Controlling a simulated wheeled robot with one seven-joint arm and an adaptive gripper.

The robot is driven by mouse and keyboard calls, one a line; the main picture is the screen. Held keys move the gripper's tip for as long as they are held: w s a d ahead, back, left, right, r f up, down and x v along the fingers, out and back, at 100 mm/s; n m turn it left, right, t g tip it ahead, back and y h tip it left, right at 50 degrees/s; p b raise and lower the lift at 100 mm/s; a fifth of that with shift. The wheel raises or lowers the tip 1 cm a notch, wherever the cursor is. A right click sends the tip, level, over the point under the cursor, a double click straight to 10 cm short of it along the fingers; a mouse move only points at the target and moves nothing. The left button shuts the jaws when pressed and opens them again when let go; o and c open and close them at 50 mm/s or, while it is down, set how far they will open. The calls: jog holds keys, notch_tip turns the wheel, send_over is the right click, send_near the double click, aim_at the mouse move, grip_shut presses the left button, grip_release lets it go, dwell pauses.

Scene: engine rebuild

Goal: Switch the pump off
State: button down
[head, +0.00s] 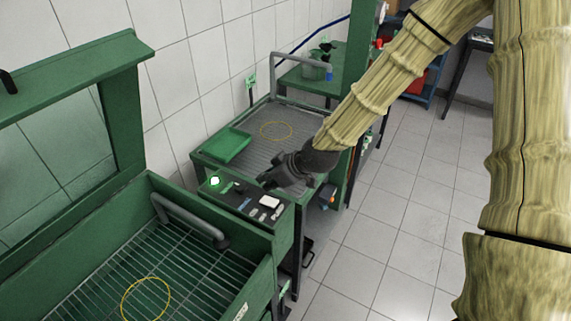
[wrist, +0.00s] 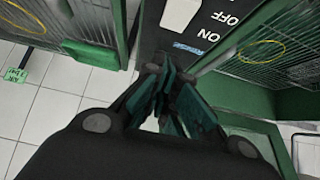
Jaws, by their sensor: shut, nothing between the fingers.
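A black control panel (head: 232,202) tops a green cabinet in the head view. It has a glowing green lamp (head: 214,182) at its left end and a white switch (head: 269,201) near its right end. In the wrist view the white switch (wrist: 180,15) lies at the top edge, partly cut off, beside the words OFF and ON. Which way it is tipped I cannot tell. My gripper (head: 265,181) is over the panel's back edge, behind the switch. In the wrist view my gripper (wrist: 162,68) is shut and empty, with its fingertips by the panel, apart from the switch.
A green washing basin (head: 235,295) with a grille, a bent grey pipe (head: 185,222) and a yellow ring (head: 146,298) stands at the front left. A ribbed bench (head: 310,118) with a green tray (head: 222,146) and another yellow ring (head: 276,130) is behind. Tiled floor is clear on the right.

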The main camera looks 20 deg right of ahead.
jog(key=b+v, duration=0.2)
jog(key=v, duration=0.7)
jog(key=shift+r+b, duration=0.3)
jog(key=shift+r, duration=0.2)
jog(key=shift+d, duration=0.1)
dwell(0.3)
